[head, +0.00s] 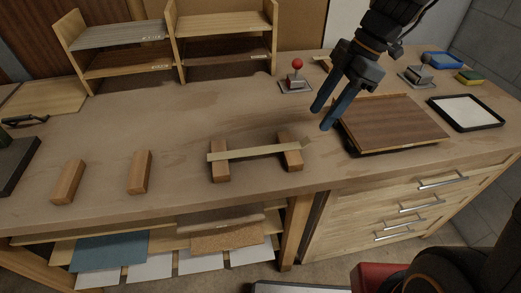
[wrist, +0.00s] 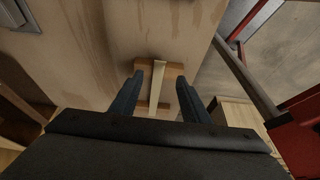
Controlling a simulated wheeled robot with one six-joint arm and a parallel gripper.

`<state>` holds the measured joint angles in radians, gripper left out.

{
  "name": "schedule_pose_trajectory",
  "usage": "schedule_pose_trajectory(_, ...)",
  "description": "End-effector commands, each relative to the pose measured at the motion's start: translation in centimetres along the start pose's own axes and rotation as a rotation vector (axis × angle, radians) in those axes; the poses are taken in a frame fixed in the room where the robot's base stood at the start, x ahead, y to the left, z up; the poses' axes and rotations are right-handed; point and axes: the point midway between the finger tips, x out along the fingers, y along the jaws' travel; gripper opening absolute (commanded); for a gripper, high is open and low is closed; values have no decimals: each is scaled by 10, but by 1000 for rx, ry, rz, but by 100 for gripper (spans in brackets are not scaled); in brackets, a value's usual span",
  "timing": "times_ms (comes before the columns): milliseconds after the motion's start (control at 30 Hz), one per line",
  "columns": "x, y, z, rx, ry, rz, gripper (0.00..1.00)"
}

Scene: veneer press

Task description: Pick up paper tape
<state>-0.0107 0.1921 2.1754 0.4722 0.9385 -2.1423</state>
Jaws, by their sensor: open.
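A pale tan strip, which I take to be the paper tape (head: 258,152), lies across two wooden blocks on the workbench, with its ends reaching past them. The left block (head: 220,171) and the right block (head: 293,160) hold it up off the bench. My gripper (head: 322,117) is open and empty, above the bench to the right of and behind the strip, with blue fingers pointing down. In the wrist view the strip (wrist: 157,88) runs lengthwise between my open fingers (wrist: 160,77), farther down.
A dark veneer panel (head: 393,123) lies right of the strip. A red-knobbed clamp (head: 296,78) stands behind it. Two loose wooden blocks, (head: 67,182) and (head: 139,172), stand at left. A black-rimmed tray (head: 466,112) is far right. The bench between the strip and the back shelves is clear.

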Motion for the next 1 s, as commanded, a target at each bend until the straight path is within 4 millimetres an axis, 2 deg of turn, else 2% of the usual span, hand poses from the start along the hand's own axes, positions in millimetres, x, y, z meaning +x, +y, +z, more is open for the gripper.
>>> schedule_pose_trajectory(367,33,0,1,-11,4,-4,42)
schedule_pose_trajectory(700,72,0,5,-12,4,-4,42)
schedule_pose_trajectory(1000,76,1,5,-11,2,0,42)
